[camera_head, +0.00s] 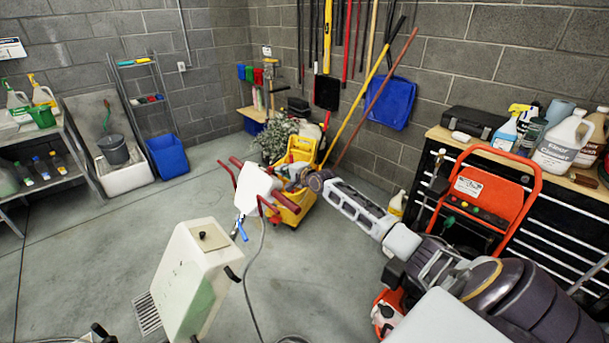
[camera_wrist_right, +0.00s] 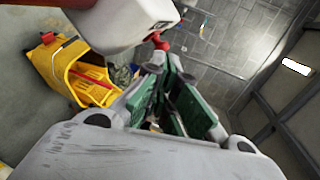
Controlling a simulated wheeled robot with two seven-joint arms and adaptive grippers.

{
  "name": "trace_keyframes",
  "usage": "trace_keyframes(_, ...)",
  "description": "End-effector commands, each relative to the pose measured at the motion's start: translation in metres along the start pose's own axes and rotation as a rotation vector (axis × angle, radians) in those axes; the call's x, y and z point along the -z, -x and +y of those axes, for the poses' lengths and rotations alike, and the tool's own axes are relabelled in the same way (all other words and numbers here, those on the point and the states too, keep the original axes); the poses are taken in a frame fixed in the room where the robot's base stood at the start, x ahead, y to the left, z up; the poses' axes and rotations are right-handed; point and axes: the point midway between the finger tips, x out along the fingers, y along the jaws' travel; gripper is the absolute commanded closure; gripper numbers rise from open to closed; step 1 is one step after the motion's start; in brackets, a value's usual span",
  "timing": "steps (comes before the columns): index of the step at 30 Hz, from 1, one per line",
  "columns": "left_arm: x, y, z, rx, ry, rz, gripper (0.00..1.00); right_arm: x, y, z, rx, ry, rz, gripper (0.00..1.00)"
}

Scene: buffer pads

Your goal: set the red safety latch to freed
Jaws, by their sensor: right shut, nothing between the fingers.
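A white control head (camera_head: 257,188) with red handle bars stands in the middle of the head view. In the wrist view its white housing (camera_wrist_right: 120,22) fills the top left. A small red piece (camera_wrist_right: 160,42), which looks like the safety latch, sticks out at the housing's lower right edge. My right gripper (camera_head: 287,180) is at the right side of the head. In the wrist view its green-padded fingers (camera_wrist_right: 172,65) are shut and empty, with tips close to the red piece; I cannot tell if they touch. The latch is not distinct in the head view. I see no left gripper.
A yellow mop bucket (camera_head: 297,207) stands just behind the control head. A white tank (camera_head: 195,265) is in front, with a grey hose (camera_head: 248,290) on the floor. An orange-framed machine (camera_head: 535,185) and a tool chest (camera_head: 570,225) are at right. Floor at left is open.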

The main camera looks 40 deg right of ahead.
Motion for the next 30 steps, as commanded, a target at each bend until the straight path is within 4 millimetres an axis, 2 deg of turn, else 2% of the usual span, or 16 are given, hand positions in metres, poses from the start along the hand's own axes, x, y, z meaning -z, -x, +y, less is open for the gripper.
trace_keyframes(6,0.002,0.007,0.000,0.000,0.000,0.001,0.60,-0.003,0.001,-0.004,0.000,0.000,-0.002,1.00)
trace_keyframes(16,0.002,0.006,0.000,0.000,0.000,0.001,0.60,-0.003,0.013,-0.001,-0.001,-0.001,-0.002,1.00)
trace_keyframes(30,0.003,0.006,-0.001,0.000,0.000,0.003,0.60,-0.003,0.043,-0.001,-0.001,0.000,-0.002,1.00)
